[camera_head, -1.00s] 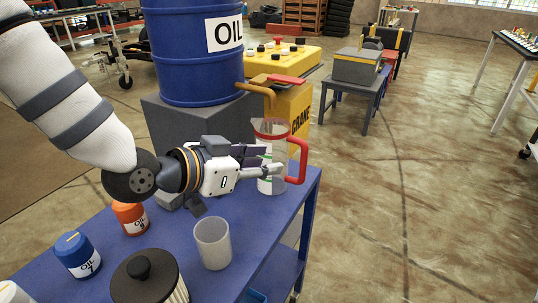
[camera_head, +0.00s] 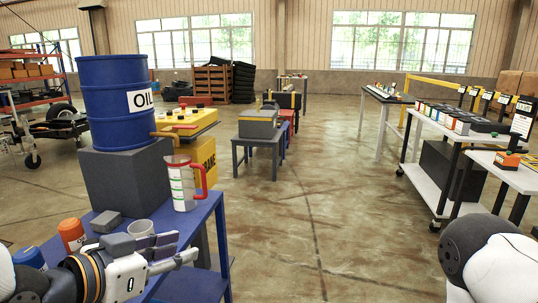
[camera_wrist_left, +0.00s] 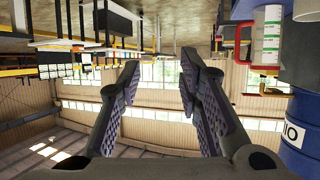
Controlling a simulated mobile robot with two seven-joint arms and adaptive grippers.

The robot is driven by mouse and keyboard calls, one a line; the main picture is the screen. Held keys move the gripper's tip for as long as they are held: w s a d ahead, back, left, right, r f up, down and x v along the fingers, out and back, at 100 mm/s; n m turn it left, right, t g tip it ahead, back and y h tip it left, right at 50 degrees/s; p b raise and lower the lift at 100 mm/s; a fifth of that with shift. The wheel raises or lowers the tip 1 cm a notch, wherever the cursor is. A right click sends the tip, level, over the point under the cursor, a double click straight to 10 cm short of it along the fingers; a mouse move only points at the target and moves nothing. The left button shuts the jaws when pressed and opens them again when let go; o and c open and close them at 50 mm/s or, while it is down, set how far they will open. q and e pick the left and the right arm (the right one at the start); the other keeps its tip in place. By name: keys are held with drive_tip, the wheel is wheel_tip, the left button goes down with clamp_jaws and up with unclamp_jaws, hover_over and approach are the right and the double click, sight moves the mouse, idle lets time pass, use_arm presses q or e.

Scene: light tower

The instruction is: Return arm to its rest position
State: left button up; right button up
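My left gripper (camera_head: 178,247) is at the lower left of the head view, over the near part of the blue table (camera_head: 207,210). In the left wrist view its two fingers (camera_wrist_left: 160,72) are spread apart with nothing between them. A clear measuring jug with a red handle (camera_head: 182,185) stands upright on the table, beyond the gripper and apart from it. The jug also shows upside down at the top right of the left wrist view (camera_wrist_left: 266,42). A white part of my right arm (camera_head: 492,255) shows at the lower right; its gripper is out of view.
A blue oil barrel (camera_head: 112,100) stands on a grey block (camera_head: 125,180) behind the table. A pale cup (camera_head: 141,229), an orange oil can (camera_head: 71,235) and a blue one (camera_head: 29,258) are close to my left gripper. The floor (camera_head: 300,225) right of the table is clear.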

use_arm(q)
drive_tip(key=s+a+f+n+g+y, duration=0.2)
drive_tip(key=s+f+g, duration=0.2)
drive_tip(key=s+f, duration=0.6)
drive_tip(key=s+a+f+n+g+y, duration=0.15)
drive_tip(key=s+f+g, duration=0.35)
drive_tip(key=f, duration=1)
drive_tip(key=s+a+f+n+g+y, duration=0.1)
drive_tip(key=s+f+g, duration=0.1)
drive_tip(key=s, duration=0.7)
drive_tip(key=s+a+f+n+g+y, duration=0.1)
drive_tip(key=s+f, duration=0.3)
drive_tip(key=s, duration=0.6)
drive_tip(key=shift+s+a+n+g+y, duration=0.25)
drive_tip(key=shift+a+n+g+y, duration=0.25)
drive_tip(key=shift+g, duration=0.2)
drive_tip(key=shift+d, duration=0.1)
